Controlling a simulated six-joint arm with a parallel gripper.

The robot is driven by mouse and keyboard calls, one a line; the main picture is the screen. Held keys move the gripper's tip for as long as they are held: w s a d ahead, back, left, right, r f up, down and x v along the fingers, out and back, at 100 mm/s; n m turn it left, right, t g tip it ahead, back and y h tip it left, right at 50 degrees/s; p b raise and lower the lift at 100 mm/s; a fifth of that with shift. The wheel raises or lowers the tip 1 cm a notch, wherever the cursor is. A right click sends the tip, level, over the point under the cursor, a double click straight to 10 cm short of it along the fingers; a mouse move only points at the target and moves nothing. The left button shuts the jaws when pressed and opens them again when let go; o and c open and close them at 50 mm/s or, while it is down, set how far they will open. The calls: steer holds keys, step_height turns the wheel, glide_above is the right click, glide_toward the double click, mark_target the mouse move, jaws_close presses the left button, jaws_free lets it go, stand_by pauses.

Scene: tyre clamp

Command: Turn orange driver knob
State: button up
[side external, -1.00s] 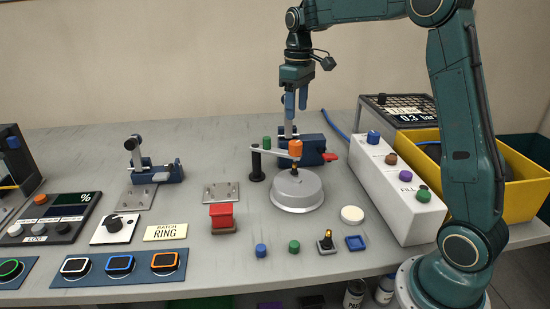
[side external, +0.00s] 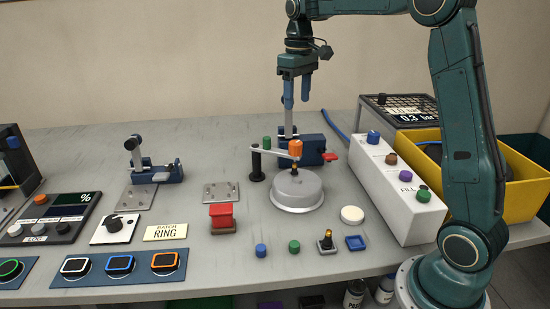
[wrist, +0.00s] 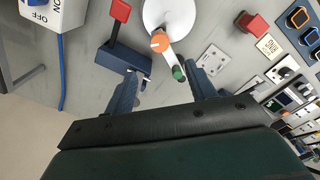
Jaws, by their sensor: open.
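The orange driver knob (side external: 295,149) stands on top of a round grey drum-shaped base (side external: 297,190). A light arm runs from it to a dark post at its left, with a green knob (side external: 266,143) behind. My gripper (side external: 297,100) is open and empty, pointing down, above and behind the orange knob and apart from it. In the wrist view the orange knob (wrist: 160,42) lies beyond the fingertips, roughly between them in line, with the green knob (wrist: 179,73) nearer the right finger. The gripper (wrist: 165,75) holds nothing there.
A blue clamp with a red lever (side external: 330,157) stands just behind the drum. A white box with several coloured knobs (side external: 398,190) and a yellow bin (side external: 515,190) are to the right. A red block (side external: 221,214) is at front left.

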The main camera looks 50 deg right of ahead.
mark_target(296, 143)
steer(key=shift+m, duration=1.3)
steer(key=shift+f, duration=0.1)
step_height(296, 143, down, 14)
steer(key=shift+r, duration=0.2)
steer(key=c, duration=1)
